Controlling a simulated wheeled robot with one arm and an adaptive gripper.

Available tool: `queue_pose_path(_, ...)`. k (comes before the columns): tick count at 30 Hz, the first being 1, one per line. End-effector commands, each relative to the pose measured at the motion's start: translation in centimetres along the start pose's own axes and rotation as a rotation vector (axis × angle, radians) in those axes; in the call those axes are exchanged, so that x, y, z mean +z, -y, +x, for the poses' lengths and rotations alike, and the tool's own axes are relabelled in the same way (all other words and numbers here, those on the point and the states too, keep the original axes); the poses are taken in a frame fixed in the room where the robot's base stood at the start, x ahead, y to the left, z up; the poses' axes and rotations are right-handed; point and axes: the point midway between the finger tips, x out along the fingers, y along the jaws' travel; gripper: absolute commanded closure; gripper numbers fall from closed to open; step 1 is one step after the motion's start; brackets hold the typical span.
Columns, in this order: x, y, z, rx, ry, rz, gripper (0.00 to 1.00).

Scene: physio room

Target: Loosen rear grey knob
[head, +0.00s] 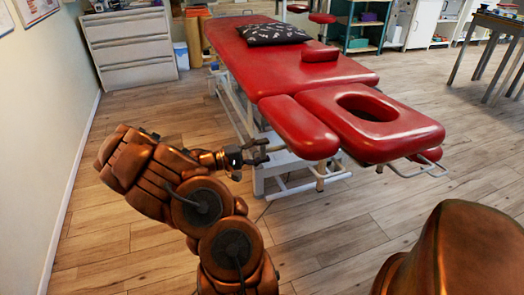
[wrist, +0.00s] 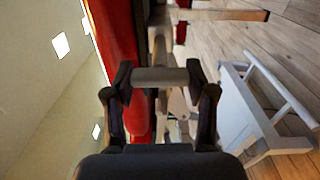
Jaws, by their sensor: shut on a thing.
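A grey knob (wrist: 160,77), seen as a short grey cylinder lying crosswise, is between the two fingertips of my gripper (wrist: 158,90) in the wrist view. My gripper is shut on it, with a fingertip at each end. In the head view my gripper (head: 258,152) is at the near left side of the red treatment table (head: 290,70), just left of and below its red armrest pad (head: 303,127). The knob is too small to make out clearly there. I cannot tell from the pictures how tight the knob is.
The headrest (head: 415,130) with its face hole extends right of the armrest. The table's white frame (head: 275,178) stands close below my gripper. A black patterned pillow (head: 272,34) lies on the table. A drawer cabinet (head: 130,45) stands at the back left. The wooden floor (head: 340,240) in front is clear.

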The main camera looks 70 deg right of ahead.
Motion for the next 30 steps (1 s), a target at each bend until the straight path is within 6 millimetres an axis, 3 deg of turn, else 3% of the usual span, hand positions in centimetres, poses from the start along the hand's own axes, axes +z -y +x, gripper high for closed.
queue_pose_path(1, -0.1, -0.1, -0.1, 0.001, -0.004, 0.000, 0.79)
queue_pose_path(2, -0.1, -0.1, -0.1, 0.001, -0.004, 0.000, 0.43)
queue_pose_path(9, -0.1, 0.0, 0.0, 0.000, -0.001, 0.001, 0.19)
queue_pose_path(21, -0.1, 0.0, -0.5, 0.000, -0.002, 0.001, 0.19)
queue_pose_path(30, -0.1, 0.1, -5.3, 0.001, -0.004, -0.001, 0.19)
